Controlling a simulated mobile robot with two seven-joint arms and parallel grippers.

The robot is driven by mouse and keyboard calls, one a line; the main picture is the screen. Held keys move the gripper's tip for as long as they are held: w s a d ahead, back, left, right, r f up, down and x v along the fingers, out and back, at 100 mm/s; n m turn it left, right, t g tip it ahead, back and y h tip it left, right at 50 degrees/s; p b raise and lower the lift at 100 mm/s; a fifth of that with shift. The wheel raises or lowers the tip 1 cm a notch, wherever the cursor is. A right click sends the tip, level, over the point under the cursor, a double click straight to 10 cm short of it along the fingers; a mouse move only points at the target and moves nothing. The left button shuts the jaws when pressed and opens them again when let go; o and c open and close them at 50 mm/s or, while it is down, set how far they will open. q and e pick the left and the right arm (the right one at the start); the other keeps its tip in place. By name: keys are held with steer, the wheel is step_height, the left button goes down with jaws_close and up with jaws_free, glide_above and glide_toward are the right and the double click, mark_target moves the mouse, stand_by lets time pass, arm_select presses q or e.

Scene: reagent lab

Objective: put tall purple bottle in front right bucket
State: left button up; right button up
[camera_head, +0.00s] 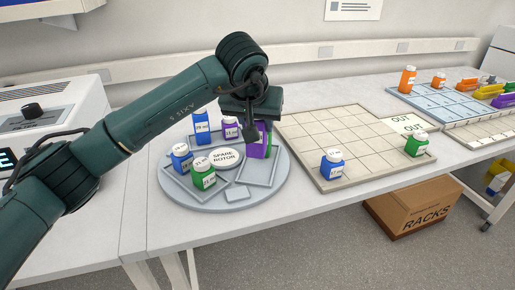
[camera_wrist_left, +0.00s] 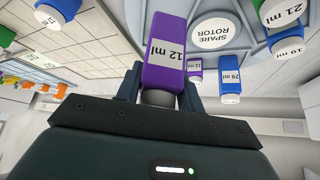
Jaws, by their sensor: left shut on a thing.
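My left gripper (camera_head: 259,127) points down and is shut on the tall purple bottle (camera_head: 259,150), gripped near its cap. The bottle is upright over the right part of the round grey rotor (camera_head: 232,194). Its lower end shows at the back of the rectangular right-hand bucket (camera_head: 262,174), which looks otherwise empty; I cannot tell whether it touches the floor there. In the left wrist view the bottle (camera_wrist_left: 165,55), labelled 12 ml, sits between the fingers (camera_wrist_left: 160,95). A shorter purple bottle (camera_head: 231,128) stands just left of the gripper. My right gripper is out of view.
On the rotor stand a tall blue bottle (camera_head: 201,127), a short blue bottle (camera_head: 181,157) and a green bottle (camera_head: 203,175). To the right, a grid tray (camera_head: 325,130) holds a blue bottle (camera_head: 332,164) and a green one (camera_head: 416,145). A white machine (camera_head: 60,115) stands left.

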mark_target(257, 144)
arm_select(q)
steer(key=shift+f, duration=2.75)
steer(key=shift+f, duration=0.1)
steer(key=shift+f, duration=0.15)
steer(key=o, duration=1)
steer(key=shift+s+r, duration=0.1)
steer(key=shift+r, duration=0.45)
steer(key=v, duration=1.1)
steer(key=shift+s+r, duration=0.1)
steer(key=shift+s, duration=0.05)
